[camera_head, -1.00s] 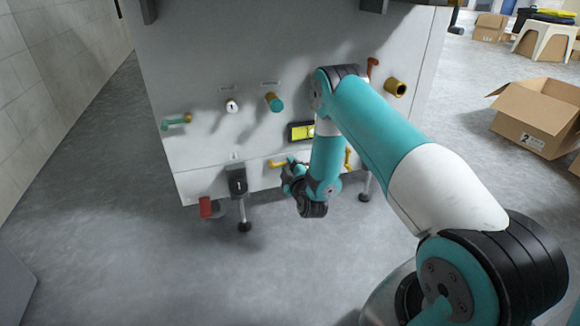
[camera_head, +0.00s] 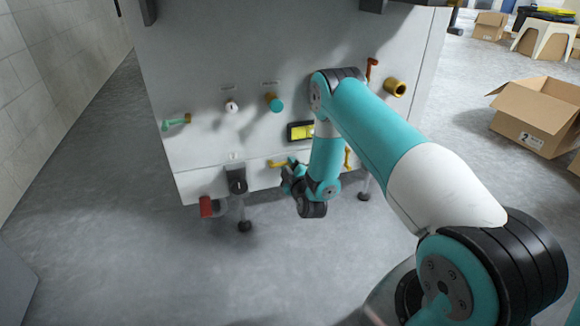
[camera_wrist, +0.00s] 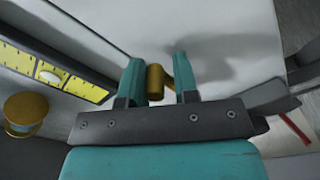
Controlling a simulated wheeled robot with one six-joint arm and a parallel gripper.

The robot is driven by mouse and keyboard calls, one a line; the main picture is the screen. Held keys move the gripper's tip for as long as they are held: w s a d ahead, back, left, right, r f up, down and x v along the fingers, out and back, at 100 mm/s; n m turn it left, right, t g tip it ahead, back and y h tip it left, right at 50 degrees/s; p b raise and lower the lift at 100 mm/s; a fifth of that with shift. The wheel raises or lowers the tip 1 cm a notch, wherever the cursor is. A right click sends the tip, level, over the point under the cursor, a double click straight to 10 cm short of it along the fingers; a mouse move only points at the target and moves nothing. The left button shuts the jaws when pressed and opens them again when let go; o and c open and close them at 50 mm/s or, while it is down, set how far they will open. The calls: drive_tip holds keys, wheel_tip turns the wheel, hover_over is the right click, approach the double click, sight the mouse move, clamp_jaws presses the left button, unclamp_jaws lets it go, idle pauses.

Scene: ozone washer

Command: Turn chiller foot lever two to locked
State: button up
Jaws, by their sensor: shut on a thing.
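A white cabinet (camera_head: 250,60), apparently the chiller, stands in front of me. Low on its front is a yellow lever (camera_head: 278,163), partly behind my gripper (camera_head: 291,172) in the head view. In the wrist view, the two teal fingers of my gripper (camera_wrist: 158,84) are shut on the yellow-brown lever (camera_wrist: 155,82), one finger on each side. Another yellow lever (camera_head: 347,158) is at the right, beside my arm. No number on either lever can be read, so I cannot tell which is lever two.
Above the levers is a yellow panel (camera_head: 301,131), which also shows in the wrist view (camera_wrist: 45,68). A black box (camera_head: 236,180) and a red pedal-like part (camera_head: 206,207) are at the lower left. Cardboard boxes (camera_head: 540,115) stand at the right. The floor at the front left is clear.

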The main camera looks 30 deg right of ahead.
drive_tip(key=shift+w+r+m, duration=0.1)
drive_tip(key=shift+r+m, duration=0.05)
drive_tip(key=shift+m, duration=0.15)
drive_tip(key=shift+f+m+p, duration=0.2)
drive_tip(key=shift+m+p, duration=0.1)
drive_tip(key=shift+a+f+m, duration=0.2)
drive_tip(key=shift+m, duration=0.1)
idle(0.9)
drive_tip(key=o, duration=0.7)
drive_tip(key=shift+f, duration=0.1)
